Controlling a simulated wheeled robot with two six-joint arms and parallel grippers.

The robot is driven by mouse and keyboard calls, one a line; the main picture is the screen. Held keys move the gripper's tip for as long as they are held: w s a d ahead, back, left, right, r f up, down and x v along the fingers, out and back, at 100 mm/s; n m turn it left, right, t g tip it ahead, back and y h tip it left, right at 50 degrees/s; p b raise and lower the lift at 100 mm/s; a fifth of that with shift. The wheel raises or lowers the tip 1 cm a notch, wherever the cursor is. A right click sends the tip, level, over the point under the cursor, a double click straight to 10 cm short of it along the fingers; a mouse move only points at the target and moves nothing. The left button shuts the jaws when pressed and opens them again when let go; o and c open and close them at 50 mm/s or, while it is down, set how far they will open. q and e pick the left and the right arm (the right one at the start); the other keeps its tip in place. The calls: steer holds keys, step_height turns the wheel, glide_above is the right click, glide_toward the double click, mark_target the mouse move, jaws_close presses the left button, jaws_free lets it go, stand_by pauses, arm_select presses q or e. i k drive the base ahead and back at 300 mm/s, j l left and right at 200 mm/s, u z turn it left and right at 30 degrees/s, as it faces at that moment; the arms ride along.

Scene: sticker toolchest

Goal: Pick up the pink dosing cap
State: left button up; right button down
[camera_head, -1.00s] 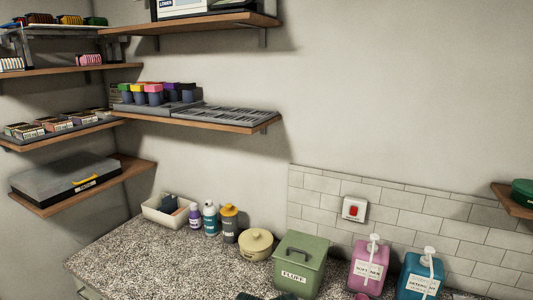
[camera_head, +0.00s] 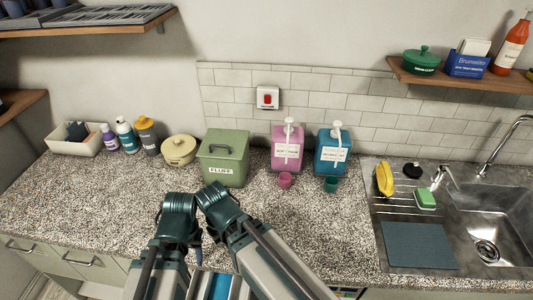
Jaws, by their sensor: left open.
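The pink dosing cap (camera_head: 285,180) is a small cup standing on the speckled counter, in front of the pink softener dispenser (camera_head: 287,148). A similar teal cap (camera_head: 331,184) stands to its right, in front of the blue detergent dispenser (camera_head: 332,152). My left gripper (camera_head: 180,203) is at the lower middle, to the left of the pink cap and apart from it. It is open, with nothing seen in it. My right arm (camera_head: 258,245) comes up beside it from the lower right. Its jaws cannot be made out clearly.
A green lidded bin (camera_head: 223,160) stands left of the pink dispenser, near a cream pot (camera_head: 179,150) and several bottles. A sink (camera_head: 495,225) with a drying rack is at the right. The counter in front of the caps is clear.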

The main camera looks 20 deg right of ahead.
mark_target(285, 178)
steer(key=k+j+u, duration=0.15)
steer(key=k+j, duration=0.2)
steer(key=i+j+z, duration=0.15)
steer(key=j+z, duration=0.15)
steer(key=j, duration=0.4)
steer(key=j+z, duration=0.25)
steer(key=j, duration=0.45)
steer(key=i, duration=0.05)
